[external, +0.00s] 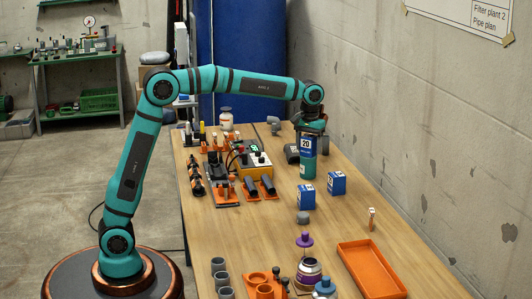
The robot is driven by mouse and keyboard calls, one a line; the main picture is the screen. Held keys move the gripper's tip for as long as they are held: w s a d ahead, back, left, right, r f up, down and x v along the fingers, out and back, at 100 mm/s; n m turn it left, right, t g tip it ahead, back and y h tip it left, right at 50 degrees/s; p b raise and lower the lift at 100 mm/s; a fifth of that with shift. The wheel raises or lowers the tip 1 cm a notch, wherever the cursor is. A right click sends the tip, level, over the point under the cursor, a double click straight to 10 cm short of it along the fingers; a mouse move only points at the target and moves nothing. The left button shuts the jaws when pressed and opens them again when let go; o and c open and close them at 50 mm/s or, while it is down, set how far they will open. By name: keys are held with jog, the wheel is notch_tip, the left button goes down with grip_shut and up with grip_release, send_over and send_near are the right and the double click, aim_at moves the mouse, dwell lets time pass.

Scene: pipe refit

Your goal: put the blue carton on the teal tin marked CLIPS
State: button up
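A blue carton (308,146) with a white label reading 20 is upright under my gripper (311,131). Directly below the carton is a teal tin (308,170) on the table; its marking is not readable. The carton's lower edge meets the tin's top in the picture, and I cannot tell whether it rests on it or hangs just above. My gripper points down at the carton's top; its fingers are too small and dark to tell whether they are shut on it.
Two more blue cartons (306,197) (337,183) stand in front of the tin on the wooden table (240,222). A grey piece (303,217) and an orange tray (370,269) are nearer. Dark cylinders (292,153) lie behind the tin. A yellow device (254,160) stands to the left.

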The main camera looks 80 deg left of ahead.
aim_at(309, 136)
notch_tip(309, 136, up, 12)
jog(key=shift+f, duration=0.1)
jog(key=shift+r, duration=0.25)
dwell(0.4)
jog(key=shift+s, duration=0.1)
jog(key=s+d+r+m+t, duration=0.3)
jog(key=s+r+t, duration=0.3)
jog(key=s, duration=0.5)
jog(key=s+d+m+t, duration=0.1)
jog(key=s+m+t, duration=0.1)
jog(key=s, duration=0.9)
jog(key=s+d+r+m+t, duration=0.1)
jog(key=s+t, duration=0.4)
jog(key=s, duration=0.6)
jog(key=s+d+r+m+t, duration=0.1)
jog(key=s+d+m+t, duration=0.1)
jog(key=s, duration=0.9)
jog(key=shift+s+m+t, duration=0.35)
jog(key=shift+m+t, duration=0.15)
jog(key=shift+t, duration=0.7)
